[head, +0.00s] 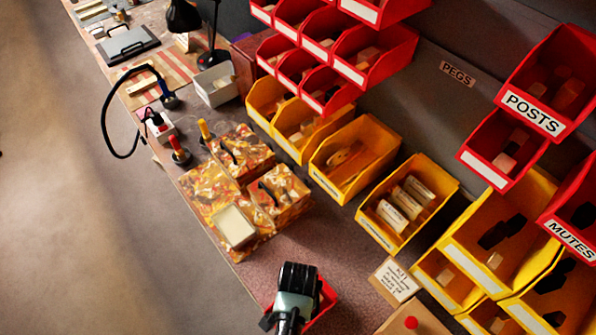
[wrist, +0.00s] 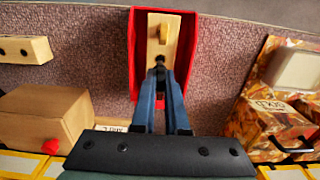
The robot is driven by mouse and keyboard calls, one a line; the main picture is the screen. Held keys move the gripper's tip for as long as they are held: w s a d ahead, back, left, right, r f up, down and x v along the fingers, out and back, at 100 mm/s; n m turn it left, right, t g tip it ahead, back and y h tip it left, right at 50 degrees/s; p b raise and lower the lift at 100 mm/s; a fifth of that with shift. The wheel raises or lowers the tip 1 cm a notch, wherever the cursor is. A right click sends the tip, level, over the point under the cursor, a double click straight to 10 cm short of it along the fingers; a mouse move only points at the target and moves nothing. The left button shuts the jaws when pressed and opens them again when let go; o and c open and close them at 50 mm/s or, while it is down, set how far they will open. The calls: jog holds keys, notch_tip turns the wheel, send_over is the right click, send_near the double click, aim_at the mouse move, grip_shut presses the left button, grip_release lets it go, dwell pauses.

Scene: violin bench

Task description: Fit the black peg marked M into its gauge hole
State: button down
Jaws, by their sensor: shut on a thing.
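My gripper (wrist: 160,82) reaches into a red tray (wrist: 131,60) in the wrist view. Its blue fingers are closed together on a small dark piece (wrist: 159,61), which looks like the black peg; no M mark can be read. Beyond the fingertips a pale wooden block (wrist: 173,40) lies in the tray, with a raised wooden bit on it. Whether the dark piece touches the block or sits in a hole cannot be told. In the head view my gripper (head: 290,322) covers most of the red tray (head: 326,299).
In the wrist view a wooden bar (wrist: 25,48) with dark holes lies at left, above a cardboard box (wrist: 45,115). A marbled block (wrist: 262,115) stands at right. The head view shows marbled blocks (head: 283,190), yellow bins (head: 360,150) and red bins behind.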

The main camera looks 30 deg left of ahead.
notch_tip(320, 180, up, 7)
jog(key=p, duration=0.7)
dwell(0.3)
jog(key=shift+f, duration=0.1)
